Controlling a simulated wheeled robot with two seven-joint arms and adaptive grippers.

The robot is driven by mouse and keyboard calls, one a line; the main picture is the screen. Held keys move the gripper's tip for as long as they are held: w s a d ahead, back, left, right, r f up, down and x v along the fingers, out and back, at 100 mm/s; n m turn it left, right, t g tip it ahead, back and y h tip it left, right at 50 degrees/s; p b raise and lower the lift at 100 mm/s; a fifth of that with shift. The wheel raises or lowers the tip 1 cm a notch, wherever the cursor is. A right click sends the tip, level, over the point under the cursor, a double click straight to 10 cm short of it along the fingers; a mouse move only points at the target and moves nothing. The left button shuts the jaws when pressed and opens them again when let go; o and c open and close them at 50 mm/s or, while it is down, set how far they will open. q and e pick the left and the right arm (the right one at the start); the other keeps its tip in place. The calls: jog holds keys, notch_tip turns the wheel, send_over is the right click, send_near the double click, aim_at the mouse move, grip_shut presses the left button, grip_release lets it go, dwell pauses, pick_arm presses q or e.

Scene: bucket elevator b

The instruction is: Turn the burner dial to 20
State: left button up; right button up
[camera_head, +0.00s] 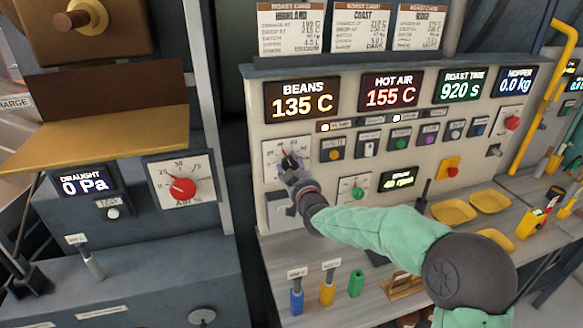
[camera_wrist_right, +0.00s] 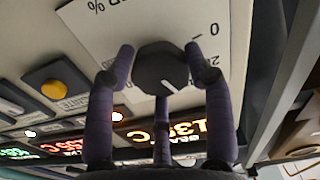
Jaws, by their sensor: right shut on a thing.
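The burner dial (camera_head: 291,160) is a dark knob on a white scale plate (camera_head: 272,153) at the left of the panel. Its scale numbers are partly hidden and too small to read surely in the head view. In the right wrist view, the dark faceted knob (camera_wrist_right: 160,68) has a short white pointer mark, and a 0 and part of another number show upside down on the plate. My right gripper (camera_head: 290,173) is at the knob from below, its purple fingers (camera_wrist_right: 161,70) shut on it from both sides. My left gripper is not in view.
A red-knobbed dial (camera_head: 183,188) is on the grey cabinet at left. A smaller green dial (camera_head: 355,190) sits right of my gripper. Displays read BEANS 135 C (camera_head: 303,102) and HOT AIR 155 C (camera_head: 391,91). Yellow trays (camera_head: 453,212) and coloured handles (camera_head: 327,289) stand on the bench.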

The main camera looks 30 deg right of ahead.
jog(key=shift+f+n, duration=0.2)
jog(key=shift+n, duration=1.6)
jog(key=shift+f+n, duration=0.15)
jog(key=shift+n, duration=1.65)
jog(key=shift+f, duration=0.1)
jog(key=o, duration=1.1)
jog(key=shift+d, duration=0.1)
jog(key=shift+s+r, duration=0.1)
jog(key=shift+r, duration=0.2)
jog(key=shift+s, duration=0.15)
jog(key=v, duration=1.1)
jog(key=shift+s+f, duration=0.1)
jog(key=shift+s, duration=0.2)
